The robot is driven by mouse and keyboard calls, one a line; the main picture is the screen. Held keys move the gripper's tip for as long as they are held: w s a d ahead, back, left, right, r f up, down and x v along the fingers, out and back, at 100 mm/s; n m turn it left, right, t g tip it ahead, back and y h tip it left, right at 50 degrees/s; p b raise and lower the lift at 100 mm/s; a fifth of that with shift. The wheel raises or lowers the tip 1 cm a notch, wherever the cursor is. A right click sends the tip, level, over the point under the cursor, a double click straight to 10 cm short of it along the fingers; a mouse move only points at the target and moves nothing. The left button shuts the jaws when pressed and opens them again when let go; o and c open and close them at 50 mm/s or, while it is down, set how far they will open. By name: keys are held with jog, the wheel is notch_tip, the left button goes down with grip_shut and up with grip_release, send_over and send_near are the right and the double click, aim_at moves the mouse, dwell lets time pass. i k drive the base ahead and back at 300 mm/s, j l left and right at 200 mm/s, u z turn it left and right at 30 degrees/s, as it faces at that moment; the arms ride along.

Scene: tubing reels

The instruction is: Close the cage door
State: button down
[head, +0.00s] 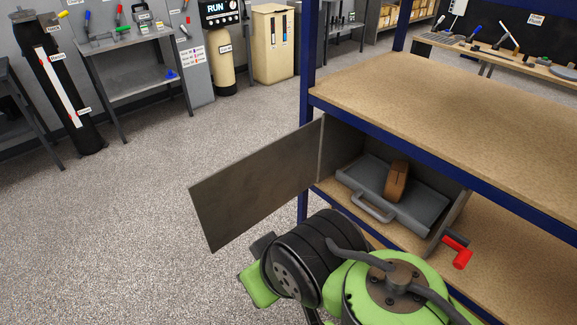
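The cage door (255,187) is a flat dark grey panel. It stands wide open, swung out to the left from the cage's left front edge, over the floor. The cage (340,150) is a grey box on the lower level of a shelf rack, and its front is open. Inside lies a grey case (421,205) with a handle facing out, and a brown block-like object (397,181) sits on it. My green and black arm is at the bottom, just in front of the door and the cage opening. My gripper's fingers cannot be seen.
A red crank-like handle (460,254) sticks out near the cage's lower right. Open speckled floor (130,230) lies left of the door.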

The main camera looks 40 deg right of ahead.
aim_at(231, 200)
jog(key=i+j+z, duration=0.2)
jog(key=z, duration=0.3)
jog(key=i+j+z, duration=0.3)
jog(key=z, duration=0.15)
jog(key=i+j+z, duration=0.15)
jog(key=j+z, duration=0.2)
jog(key=z, duration=0.15)
jog(key=i+j+z, duration=0.1)
jog(key=j+z, duration=1.2)
jog(key=z, duration=0.15)
jog(key=i+j, duration=0.1)
jog(key=j, duration=0.35)
jog(key=i+j+u, duration=0.1)
jog(key=j, duration=0.35)
jog(key=i+j, duration=0.1)
jog(key=j, duration=0.35)
jog(key=i+j, duration=0.15)
jog(key=j, duration=0.3)
jog(key=k+u, duration=0.05)
